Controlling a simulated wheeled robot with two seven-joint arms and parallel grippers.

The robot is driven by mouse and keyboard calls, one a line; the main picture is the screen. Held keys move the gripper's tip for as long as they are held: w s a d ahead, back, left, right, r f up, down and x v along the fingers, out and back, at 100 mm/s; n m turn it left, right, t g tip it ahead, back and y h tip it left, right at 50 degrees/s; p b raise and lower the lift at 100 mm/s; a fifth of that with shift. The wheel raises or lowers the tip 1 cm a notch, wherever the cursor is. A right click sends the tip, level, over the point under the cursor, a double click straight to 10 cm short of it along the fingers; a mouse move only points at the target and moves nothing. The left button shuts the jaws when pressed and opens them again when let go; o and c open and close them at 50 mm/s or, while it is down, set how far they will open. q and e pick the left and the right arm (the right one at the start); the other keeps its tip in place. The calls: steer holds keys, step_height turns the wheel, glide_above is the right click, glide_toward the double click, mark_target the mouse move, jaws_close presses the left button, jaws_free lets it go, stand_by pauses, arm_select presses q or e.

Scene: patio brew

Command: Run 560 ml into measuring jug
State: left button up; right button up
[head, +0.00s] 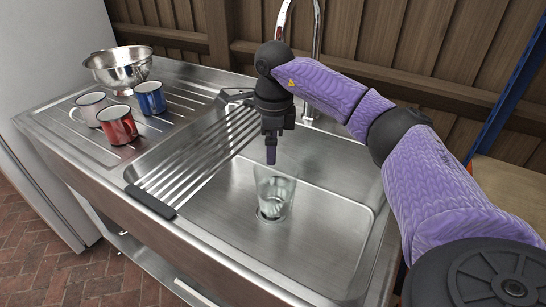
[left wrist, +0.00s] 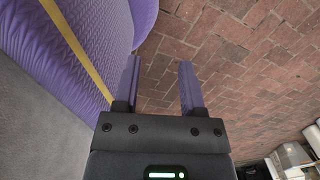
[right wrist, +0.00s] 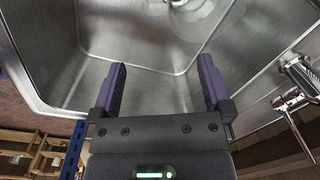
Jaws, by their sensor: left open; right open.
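The clear measuring jug (head: 274,192) stands upright in the sink basin, over or near the drain. My right gripper (head: 271,158) hangs above the basin, its fingers pointing down, apart from the jug by what I can see. In the right wrist view the right gripper (right wrist: 162,80) is open and empty. The chrome tap (head: 317,45) rises behind my right arm, which hides part of it; tap fittings also show in the right wrist view (right wrist: 298,75). In the left wrist view my left gripper (left wrist: 160,82) is open and empty over brick paving.
A roll-up rack (head: 200,150) lies across the basin's left part. The drainboard (head: 90,150) holds a steel colander (head: 120,70), a red mug (head: 117,126), a blue mug (head: 150,98) and a pale mug (head: 88,109). A wooden fence (head: 400,40) stands behind. The basin's right part is clear.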

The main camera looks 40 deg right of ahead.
steer(key=b, duration=0.6)
glide_above(273, 193)
steer(key=shift+g, duration=0.3)
steer(key=f, duration=0.8)
steer(key=shift+w+f, duration=0.15)
steer(key=shift+w, duration=0.15)
steer(key=shift+f, duration=0.3)
steer(key=f+b, duration=0.1)
steer(key=f, duration=0.2)
steer(key=f+b, duration=0.2)
steer(key=f, duration=0.1)
steer(key=s+f+b, duration=0.1)
steer(key=f+b, duration=0.1)
steer(key=f, duration=0.1)
steer(key=shift+d+f, duration=0.1)
steer(key=shift+f, duration=0.05)
steer(key=shift+w, duration=0.25)
steer(key=shift+c, duration=0.4)
steer(key=shift+s, duration=0.1)
steer(key=c, duration=1.2)
arm_select(q)
steer(key=s+a+f+g, duration=0.1)
steer(key=s+f, duration=0.4)
steer(key=f, duration=0.6)
steer(key=shift+g, duration=0.4)
arm_select(e)
jaws_close()
arm_select(q)
steer(key=shift+a, duration=0.1)
